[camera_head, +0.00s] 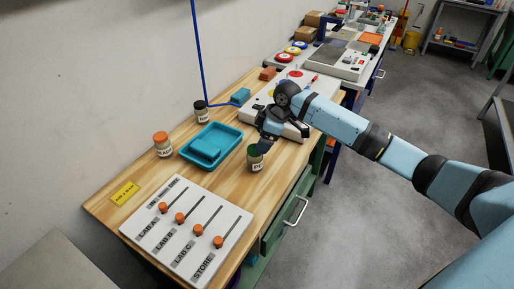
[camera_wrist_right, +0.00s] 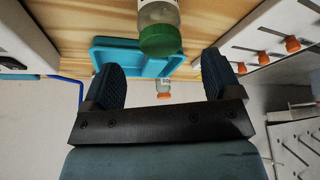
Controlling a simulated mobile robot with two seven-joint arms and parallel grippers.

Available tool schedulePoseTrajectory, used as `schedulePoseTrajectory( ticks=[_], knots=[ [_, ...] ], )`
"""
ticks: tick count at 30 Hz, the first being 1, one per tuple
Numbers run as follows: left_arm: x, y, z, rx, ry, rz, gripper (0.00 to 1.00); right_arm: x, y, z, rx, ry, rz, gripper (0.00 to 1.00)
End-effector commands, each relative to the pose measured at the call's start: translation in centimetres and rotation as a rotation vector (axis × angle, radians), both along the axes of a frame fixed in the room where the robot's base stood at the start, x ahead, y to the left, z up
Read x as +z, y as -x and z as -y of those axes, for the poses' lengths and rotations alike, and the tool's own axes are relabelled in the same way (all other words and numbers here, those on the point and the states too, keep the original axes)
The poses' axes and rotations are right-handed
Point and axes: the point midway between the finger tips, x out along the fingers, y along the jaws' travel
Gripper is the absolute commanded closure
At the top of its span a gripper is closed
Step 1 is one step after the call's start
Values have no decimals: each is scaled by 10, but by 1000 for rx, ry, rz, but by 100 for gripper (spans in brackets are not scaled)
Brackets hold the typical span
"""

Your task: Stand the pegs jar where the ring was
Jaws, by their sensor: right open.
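The pegs jar (camera_head: 257,160), with a green lid and a partly hidden label that seems to start with "PE", stands upright near the front edge of the wooden bench. My right gripper (camera_head: 268,142) is just above and behind it, partly covering its top. In the wrist view the jar's green lid (camera_wrist_right: 161,40) lies ahead of my open, empty right gripper (camera_wrist_right: 163,72), roughly centred between the fingers and apart from them. I cannot make out a ring on the wooden bench. My left gripper is not in view.
A blue tray (camera_head: 233,135) is left of the pegs jar. An orange-lidded jar (camera_head: 162,147) and a black-lidded jar (camera_head: 202,115) stand behind it. A slider board (camera_head: 185,228) lies at the near end, beside a yellow note (camera_head: 125,194). Bare wood shows between tray and board.

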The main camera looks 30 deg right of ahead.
Motion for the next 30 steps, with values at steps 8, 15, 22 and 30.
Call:
schedulePoseTrajectory(
  ticks=[8, 15, 22, 30],
  knots=[
    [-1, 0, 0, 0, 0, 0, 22, 44, 9, 15, 1, 1, 1, 16],
    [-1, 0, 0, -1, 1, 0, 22, 52, 12, 18, 0, 0, -1, 16],
    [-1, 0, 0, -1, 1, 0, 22, 52, 12, 18, 1, 1, -1, 16],
    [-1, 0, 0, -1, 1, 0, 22, 52, 12, 18, 1, 1, -1, 16]
  ],
)
